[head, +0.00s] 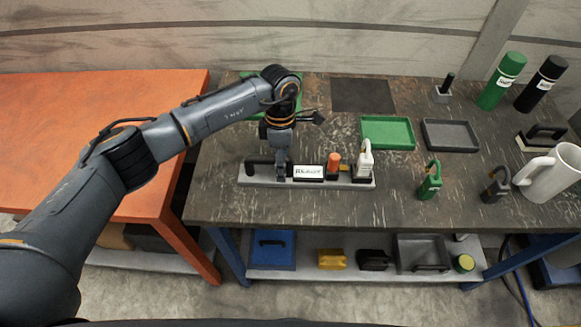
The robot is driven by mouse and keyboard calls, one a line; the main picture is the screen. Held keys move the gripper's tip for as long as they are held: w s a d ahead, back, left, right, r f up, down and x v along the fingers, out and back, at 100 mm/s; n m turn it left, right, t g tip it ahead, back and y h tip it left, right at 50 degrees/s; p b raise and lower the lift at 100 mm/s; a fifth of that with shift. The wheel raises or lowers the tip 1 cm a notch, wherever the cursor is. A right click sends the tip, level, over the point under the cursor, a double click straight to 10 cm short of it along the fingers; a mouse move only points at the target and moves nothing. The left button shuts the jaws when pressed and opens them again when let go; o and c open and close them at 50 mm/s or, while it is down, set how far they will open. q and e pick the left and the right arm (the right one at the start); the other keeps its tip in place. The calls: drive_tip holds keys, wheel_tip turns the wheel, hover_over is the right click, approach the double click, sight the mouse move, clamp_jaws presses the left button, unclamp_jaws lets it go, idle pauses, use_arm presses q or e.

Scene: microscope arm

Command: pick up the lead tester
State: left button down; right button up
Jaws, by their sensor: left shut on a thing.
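My left gripper (281,170) points down at the light grey rack (335,184) near the table's front edge. It is shut on a small dark thing standing in the rack, mostly hidden by the fingers. I cannot tell for sure that this thing is the lead tester. In the same rack stand a short black piece (252,169) to the left, and to the right a white label plate (308,172), an orange-topped piece (333,163) and a white bottle-like piece (365,160). My right gripper is not in view.
Behind the rack lie a green tray (388,146), a grey tray (474,149) and a dark mat (362,96). To the right are a green clamp-like item (430,180), a black one (495,186), a white mug (551,175) and green and black bottles (502,82).

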use_arm(q)
drive_tip(key=shift+s+f, duration=0.2)
drive_tip(key=shift+s, duration=0.05)
drive_tip(key=shift+w+r, duration=0.1)
drive_tip(key=shift+r, duration=0.45)
drive_tip(key=s+d+r+b, duration=0.1)
drive_tip(key=s+r+b, duration=0.3)
drive_tip(key=s+r, duration=0.8)
drive_tip(key=shift+s+b, duration=0.4)
drive_tip(key=shift+s, duration=0.55)
drive_tip(key=shift+f, duration=0.1)
